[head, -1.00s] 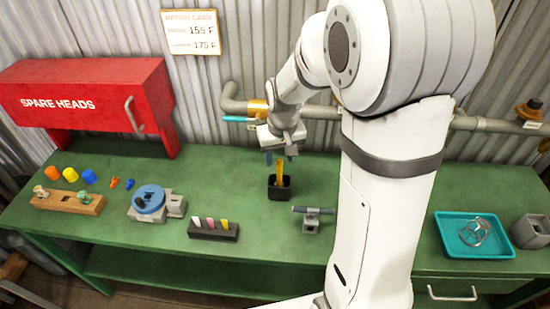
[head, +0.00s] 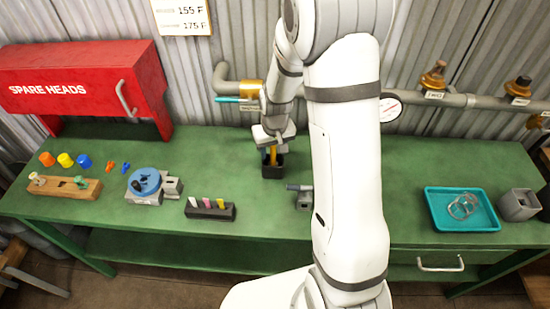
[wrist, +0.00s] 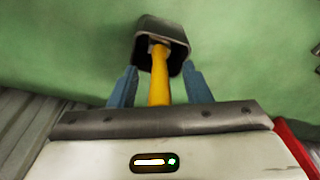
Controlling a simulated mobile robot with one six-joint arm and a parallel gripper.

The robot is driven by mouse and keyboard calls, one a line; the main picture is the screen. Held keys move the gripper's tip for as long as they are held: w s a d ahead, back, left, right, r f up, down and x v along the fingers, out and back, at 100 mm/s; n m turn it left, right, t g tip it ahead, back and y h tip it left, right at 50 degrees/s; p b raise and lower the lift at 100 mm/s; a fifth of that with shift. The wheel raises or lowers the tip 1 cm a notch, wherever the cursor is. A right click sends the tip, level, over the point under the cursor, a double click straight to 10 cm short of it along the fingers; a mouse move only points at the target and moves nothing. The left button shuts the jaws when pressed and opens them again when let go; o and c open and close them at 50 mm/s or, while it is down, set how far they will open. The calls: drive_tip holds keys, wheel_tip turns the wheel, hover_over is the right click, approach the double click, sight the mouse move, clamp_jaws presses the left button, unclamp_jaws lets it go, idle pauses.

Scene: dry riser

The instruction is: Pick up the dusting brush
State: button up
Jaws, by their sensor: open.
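The dusting brush (wrist: 159,75) shows as a yellow-orange handle standing in a small black holder (wrist: 150,30) on the green bench. Its lower end is hidden inside the holder. In the head view the handle (head: 273,153) and the black holder (head: 272,171) are just below my gripper. My gripper (wrist: 158,85) is open, with one blue finger on each side of the handle. I see a gap between the handle and each finger in the wrist view. In the head view the gripper (head: 273,150) is over the holder and partly hides the handle.
A grey fixture (head: 302,196) stands close right of the holder, partly behind my arm. A dark block (head: 210,212) with several coloured tabs is at the front left. A blue round turntable (head: 146,182), red cabinet (head: 85,85) and teal tray (head: 440,218) are farther off. Pipes run behind.

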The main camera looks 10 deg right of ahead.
drive_tip(key=shift+c, duration=0.2)
drive_tip(key=c, duration=0.9)
clamp_jaws()
drive_tip(key=shift+r, duration=0.15)
